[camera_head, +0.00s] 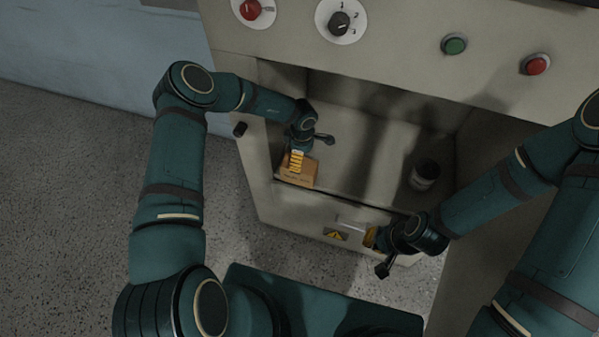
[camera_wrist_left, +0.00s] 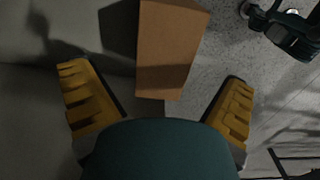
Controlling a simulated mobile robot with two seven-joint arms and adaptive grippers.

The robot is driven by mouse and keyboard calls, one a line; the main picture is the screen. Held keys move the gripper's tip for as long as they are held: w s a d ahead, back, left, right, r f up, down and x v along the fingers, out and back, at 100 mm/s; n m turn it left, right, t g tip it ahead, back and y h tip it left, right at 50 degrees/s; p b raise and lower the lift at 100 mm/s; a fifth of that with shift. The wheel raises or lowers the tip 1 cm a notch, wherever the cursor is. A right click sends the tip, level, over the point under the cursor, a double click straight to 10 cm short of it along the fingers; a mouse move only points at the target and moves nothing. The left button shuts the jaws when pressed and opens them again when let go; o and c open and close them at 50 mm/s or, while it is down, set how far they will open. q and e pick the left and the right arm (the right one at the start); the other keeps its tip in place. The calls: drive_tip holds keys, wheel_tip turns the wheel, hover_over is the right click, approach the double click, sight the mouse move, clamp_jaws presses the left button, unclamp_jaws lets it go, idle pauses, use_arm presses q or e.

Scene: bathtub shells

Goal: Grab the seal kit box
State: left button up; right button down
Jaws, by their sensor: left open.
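The seal kit box, a small brown cardboard box (camera_head: 307,180), sits at the front left edge of the recess in the grey machine. My left gripper (camera_head: 296,161) is over the box in the head view and covers part of it. In the left wrist view the box (camera_wrist_left: 170,50) lies ahead, between the lines of the two yellow fingers of my left gripper (camera_wrist_left: 154,76). The fingers are spread wide, with a gap on both sides of the box. My right gripper (camera_head: 371,238) is in front of the recess, right of the box; its opening is unclear.
A dark can (camera_head: 425,174) stands at the right in the recess. The recess floor (camera_head: 365,165) between box and can is free but shadowed. A panel with knobs and buttons (camera_head: 340,22) overhangs it.

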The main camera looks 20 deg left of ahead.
sight(303, 168)
use_arm(q)
drive_tip(key=shift+s+d+f+b, duration=0.15)
drive_tip(key=shift+f+b, duration=0.15)
drive_tip(key=shift+f, duration=0.75)
drive_tip(key=shift+s+d+f+b, duration=0.1)
drive_tip(key=shift+f+b, duration=0.15)
drive_tip(key=shift+f, duration=0.75)
drive_tip(key=shift+s+d+f+b, duration=0.15)
drive_tip(key=shift+f+b, duration=0.15)
drive_tip(key=shift+f, duration=0.75)
drive_tip(key=shift+w+r, duration=0.1)
drive_tip(key=c, duration=1.3)
